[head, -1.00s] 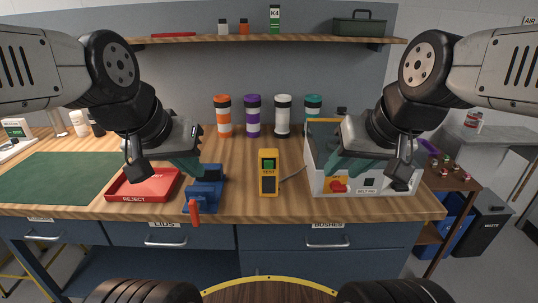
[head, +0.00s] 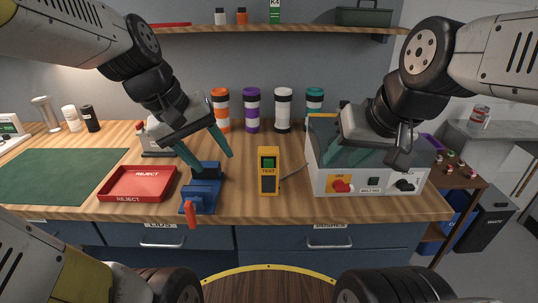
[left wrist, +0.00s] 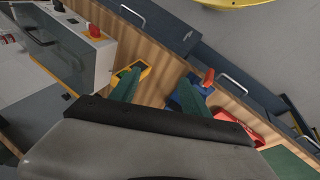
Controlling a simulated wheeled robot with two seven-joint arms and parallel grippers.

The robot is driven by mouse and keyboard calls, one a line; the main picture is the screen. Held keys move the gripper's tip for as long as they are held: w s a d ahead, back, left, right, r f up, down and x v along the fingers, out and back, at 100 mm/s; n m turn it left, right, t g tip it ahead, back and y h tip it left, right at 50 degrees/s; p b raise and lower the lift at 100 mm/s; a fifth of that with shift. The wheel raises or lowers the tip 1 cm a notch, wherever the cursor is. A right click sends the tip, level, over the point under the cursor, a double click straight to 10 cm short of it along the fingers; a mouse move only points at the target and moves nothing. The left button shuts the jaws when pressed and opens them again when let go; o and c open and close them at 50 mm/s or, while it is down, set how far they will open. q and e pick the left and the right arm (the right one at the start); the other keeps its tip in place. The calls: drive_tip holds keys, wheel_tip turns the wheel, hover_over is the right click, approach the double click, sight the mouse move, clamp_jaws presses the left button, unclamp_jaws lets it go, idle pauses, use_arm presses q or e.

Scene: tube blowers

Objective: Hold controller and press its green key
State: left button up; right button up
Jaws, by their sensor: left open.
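The yellow controller (head: 269,184) stands upright on the bench, marked TEST, with a green square key (head: 268,162) on its dark upper face. A thin cable runs from it toward the white machine. The controller also shows in the left wrist view (left wrist: 143,70), partly covered by a green finger. My left gripper (head: 215,161) is open and empty, to the left of the controller and above the blue vise, with its fingers pointing down. My right gripper (head: 345,152) is at the white machine on the right; its fingers are partly hidden and their opening is unclear.
The blue vise (head: 204,190) with a red handle stands left of the controller. A red REJECT tray (head: 137,198) lies further left. The white machine (head: 322,184) stands to the right. Several coloured tubes stand behind. Bare wood surrounds the controller.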

use_arm(q)
drive_tip(key=w+d+f+n+g+h, duration=0.35)
drive_tip(key=w+f+n, duration=0.4)
drive_tip(key=w, duration=0.25)
drive_tip(key=n+h, duration=0.5)
drive_tip(key=n, duration=0.3)
approach(265, 182)
drive_tip(key=shift+w+f+m, duration=0.25)
drive_tip(key=shift+w+f, duration=0.75)
drive_tip(key=shift+x, duration=5.05)
drive_tip(key=shift+w, duration=0.1)
clamp_jaws()
use_arm(e)
drive_tip(key=shift+c, duration=0.5)
clamp_jaws()
